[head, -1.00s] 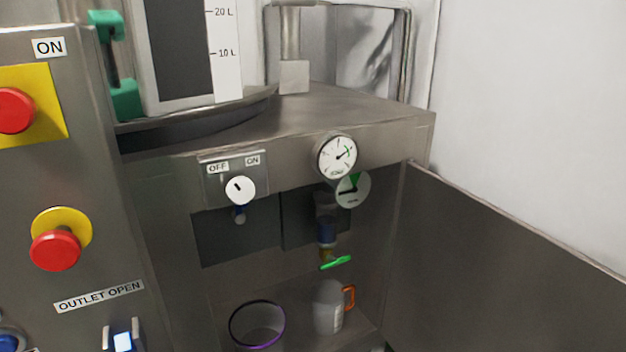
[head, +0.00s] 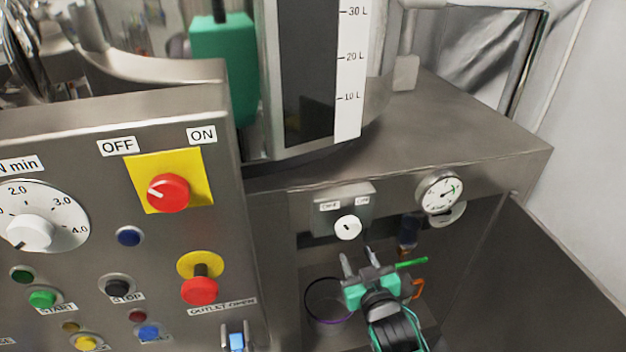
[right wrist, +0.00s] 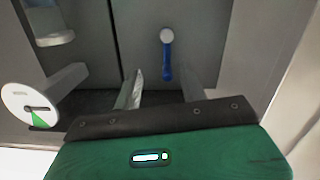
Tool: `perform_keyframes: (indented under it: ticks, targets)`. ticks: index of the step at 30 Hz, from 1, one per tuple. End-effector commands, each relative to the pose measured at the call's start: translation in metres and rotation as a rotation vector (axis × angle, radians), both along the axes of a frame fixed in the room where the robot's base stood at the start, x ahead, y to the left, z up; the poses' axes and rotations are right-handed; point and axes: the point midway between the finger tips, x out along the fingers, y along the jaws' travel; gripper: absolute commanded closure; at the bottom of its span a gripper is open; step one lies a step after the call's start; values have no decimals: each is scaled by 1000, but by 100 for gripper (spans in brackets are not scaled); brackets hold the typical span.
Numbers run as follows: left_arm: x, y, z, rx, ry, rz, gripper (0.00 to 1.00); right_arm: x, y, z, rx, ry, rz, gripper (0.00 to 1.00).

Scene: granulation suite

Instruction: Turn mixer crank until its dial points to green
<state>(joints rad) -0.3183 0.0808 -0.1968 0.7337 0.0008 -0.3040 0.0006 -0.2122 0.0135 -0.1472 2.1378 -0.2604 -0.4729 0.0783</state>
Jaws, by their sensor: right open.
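A blue cylinder (head: 408,230) and a green bar (head: 411,263) are below the dial in the head view. My right gripper (head: 355,255) is open and empty below the switch box, left of the green bar. My left gripper is not in view.
The gauge (head: 439,192) and a switch box with a white knob (head: 347,227) are on the recess front. A purple-rimmed container (head: 313,302) is close left of my right gripper; an orange handle (head: 418,288) is right. The control panel (head: 110,215) stands left, a side wall right.

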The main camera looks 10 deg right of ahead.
Motion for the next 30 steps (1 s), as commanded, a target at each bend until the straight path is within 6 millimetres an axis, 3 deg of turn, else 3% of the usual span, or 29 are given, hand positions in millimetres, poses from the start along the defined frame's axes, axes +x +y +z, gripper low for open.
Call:
perform_keyframes:
  ticks: [1, 6, 14, 30]
  targets:
    - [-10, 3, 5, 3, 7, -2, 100, 3, 0, 22, -1, -37, 1, 58]
    - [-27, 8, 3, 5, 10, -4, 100, 8, 1, 46, -6, -103, 3, 58]
    - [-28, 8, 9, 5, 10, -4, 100, 33, 2, 49, -5, -109, 4, 58]
    - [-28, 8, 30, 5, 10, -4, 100, 129, 6, 47, -4, -106, 5, 58]
